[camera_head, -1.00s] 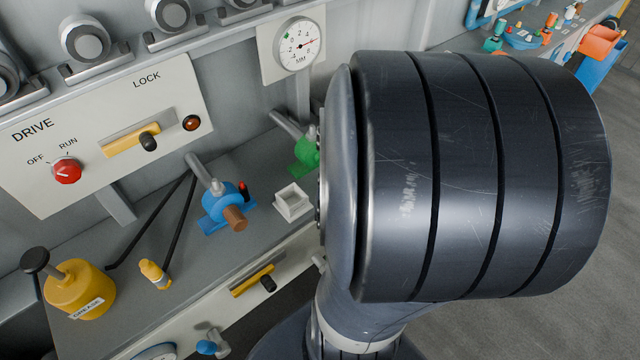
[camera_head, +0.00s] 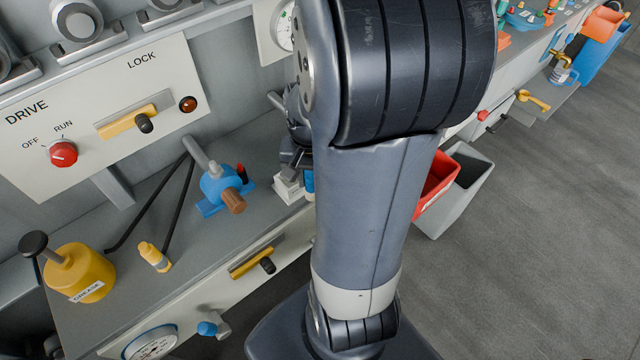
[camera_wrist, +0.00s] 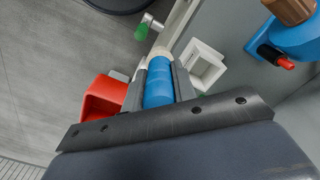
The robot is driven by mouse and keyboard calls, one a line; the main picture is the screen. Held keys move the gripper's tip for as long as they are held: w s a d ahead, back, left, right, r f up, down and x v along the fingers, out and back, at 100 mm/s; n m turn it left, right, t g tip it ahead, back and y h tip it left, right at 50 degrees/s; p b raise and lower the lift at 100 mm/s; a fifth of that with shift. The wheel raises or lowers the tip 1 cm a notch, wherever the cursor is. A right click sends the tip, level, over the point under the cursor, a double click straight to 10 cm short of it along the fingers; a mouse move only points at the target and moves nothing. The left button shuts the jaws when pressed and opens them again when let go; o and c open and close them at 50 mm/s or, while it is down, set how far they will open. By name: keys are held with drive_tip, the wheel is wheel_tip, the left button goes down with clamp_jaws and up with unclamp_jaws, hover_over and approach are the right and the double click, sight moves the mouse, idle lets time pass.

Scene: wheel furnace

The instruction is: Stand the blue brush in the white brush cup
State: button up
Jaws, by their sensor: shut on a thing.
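The blue brush (camera_wrist: 158,84) is held between the two fingers of my gripper (camera_wrist: 160,80), which is shut on it. Its pale end points away from the wrist camera. The white brush cup (camera_wrist: 204,66) is just to the right of the brush in the wrist view, open and apparently empty. In the head view the cup (camera_head: 288,189) stands on the grey bench, partly hidden by my gripper (camera_head: 296,160). Only a little of the blue brush (camera_head: 309,182) shows there, beside the cup. Whether brush and cup touch cannot be told.
A blue device with a brown handle (camera_head: 222,188) stands left of the cup.

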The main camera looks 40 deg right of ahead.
drive_tip(key=shift+w+a+f+b, duration=0.1)
drive_tip(key=shift+w+f+b, duration=0.5)
drive_tip(key=shift+w, duration=0.8)
drive_tip(key=shift+w+f+b, duration=0.35)
drive_tip(key=shift+w+f, duration=0.5)
drive_tip(key=shift+w, duration=0.6)
drive_tip(key=shift+w+a+f+b, duration=0.1)
drive_tip(key=shift+w+f+b, duration=0.5)
drive_tip(key=shift+w, duration=0.8)
drive_tip(key=shift+f+b, duration=0.3)
drive_tip(key=shift+f, duration=0.45)
drive_tip(key=o, duration=1.6)
drive_tip(key=shift+o, duration=0.2)
